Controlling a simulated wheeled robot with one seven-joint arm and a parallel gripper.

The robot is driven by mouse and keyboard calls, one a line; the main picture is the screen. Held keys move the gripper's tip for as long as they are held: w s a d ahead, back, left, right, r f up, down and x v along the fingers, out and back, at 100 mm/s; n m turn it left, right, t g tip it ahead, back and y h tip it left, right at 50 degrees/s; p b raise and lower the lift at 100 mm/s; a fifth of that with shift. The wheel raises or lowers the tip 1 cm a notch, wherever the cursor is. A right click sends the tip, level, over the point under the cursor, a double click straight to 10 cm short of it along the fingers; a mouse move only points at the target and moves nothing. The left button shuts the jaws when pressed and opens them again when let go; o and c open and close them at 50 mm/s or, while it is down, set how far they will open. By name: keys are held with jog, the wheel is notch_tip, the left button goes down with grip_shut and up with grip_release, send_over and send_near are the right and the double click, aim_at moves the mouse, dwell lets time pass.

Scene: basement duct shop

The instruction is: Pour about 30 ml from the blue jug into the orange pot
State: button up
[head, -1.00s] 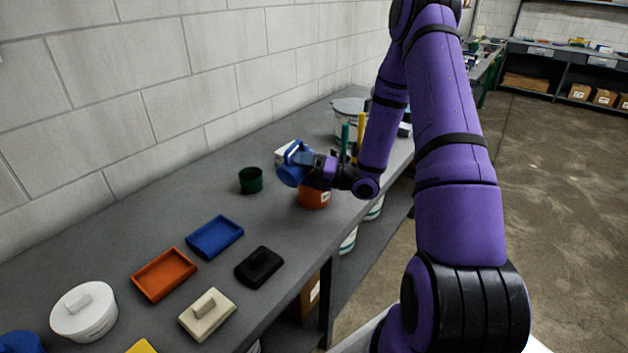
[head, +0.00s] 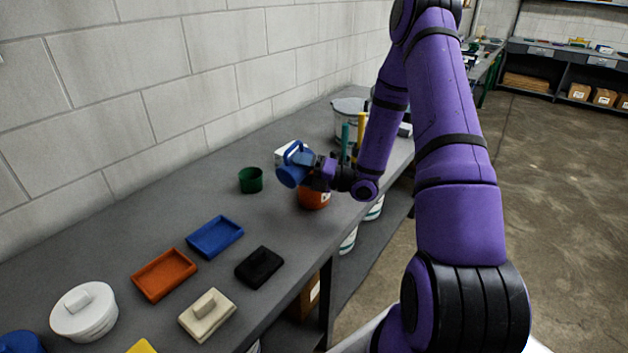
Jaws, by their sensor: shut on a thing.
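The blue jug (head: 290,175) is held tilted above the bench, with its handle on the upper side. My gripper (head: 312,174) is shut on the jug. The orange pot (head: 313,199) stands on the bench just below my gripper, partly covered by it. The jug is above and a little to the left of the pot. The pot's opening is hidden, and I cannot see any liquid or stream.
A dark green cup (head: 251,180) stands left of the jug. A blue tray (head: 215,237), an orange tray (head: 164,275), a black lidded block (head: 259,267) and a white lidded pot (head: 84,311) are nearer. The wall bounds the bench's far side.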

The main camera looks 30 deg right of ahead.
aim_at(294, 186)
jog(key=shift+r+n+g, duration=0.3)
jog(key=shift+n+g, duration=0.2)
jog(key=shift+n, duration=0.3)
jog(key=shift+s+a+f+n+h, duration=0.15)
jog(key=shift+a+f+n+h, duration=0.15)
jog(key=shift+f+n, duration=0.25)
jog(key=shift+r+n+g, duration=0.15)
jog(key=shift+n+g, duration=0.25)
jog(key=shift+n, duration=0.35)
jog(key=shift+r+h, duration=0.1)
jog(key=shift+h, duration=0.2)
jog(key=shift+d+f+n+g, duration=0.1)
jog(key=shift+f+n+g, duration=0.2)
jog(key=shift+f+n, duration=0.4)
jog(key=shift+r+n+h, duration=0.4)
jog(key=shift+n+h, duration=0.2)
jog(key=shift+n, duration=0.3)
jog(key=shift+s+a+f+n+g+h, duration=0.1)
jog(key=shift+a+f+n+g+h, duration=0.3)
jog(key=shift+f+n, duration=0.2)
jog(key=shift+s+a+f+n+h, duration=0.15)
jog(key=shift+a+f+n+h, duration=0.2)
jog(key=shift+f+n+h, duration=0.25)
jog(key=shift+a+f+n+h, duration=0.2)
jog(key=shift+n+h, duration=0.25)
jog(key=shift+n, duration=0.2)
jog(key=shift+a+f+n+h, duration=0.2)
jog(key=shift+n+h, duration=0.25)
jog(key=shift+n, duration=0.2)
jog(key=shift+s, duration=0.1)
